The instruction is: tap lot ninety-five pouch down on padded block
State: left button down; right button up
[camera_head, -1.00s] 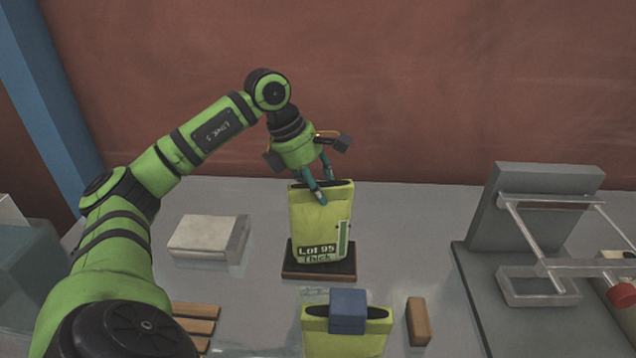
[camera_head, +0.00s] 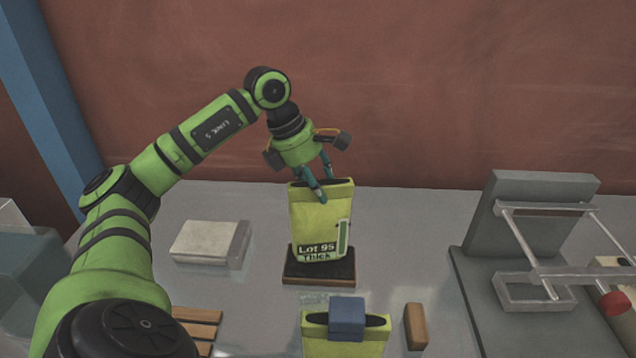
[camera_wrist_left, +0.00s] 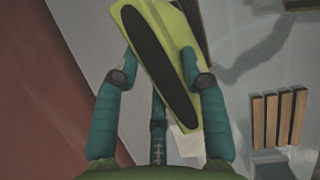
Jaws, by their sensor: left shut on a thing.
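The yellow-green pouch (camera_head: 318,222) labelled "Lot 95 Thick" stands upright with its dark open top up. My left gripper (camera_head: 322,192) is shut on its upper edge, and its teal fingers sit on both sides of it. In the left wrist view the pouch (camera_wrist_left: 178,55) is between the fingers of the gripper (camera_wrist_left: 160,75), its long dark mouth facing the camera. The padded block (camera_head: 345,271), dark on top with a brown edge, is directly below the pouch. The pouch appears slightly above the pad. My right gripper is not in view.
A second yellow-green pouch (camera_head: 375,340) with a blue clip (camera_head: 347,318) stands in front, beside a small brown block (camera_head: 416,326). A pale box (camera_head: 205,240) and wooden slats (camera_head: 195,328) are left.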

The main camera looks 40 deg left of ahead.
pick_arm(q)
jog(key=shift+f+b, duration=1.25)
jog(key=shift+f, duration=0.2)
jog(key=shift+r, duration=0.15)
jog(key=shift+r+p, duration=1.4)
jog(key=shift+r, duration=0.05)
jog(key=shift+f, duration=0.15)
jog(key=shift+f+b, duration=1.3)
jog(key=shift+f, duration=0.15)
jog(key=shift+r, duration=0.15)
jog(key=shift+r+p, duration=0.15)
jog(key=shift+p, duration=0.15)
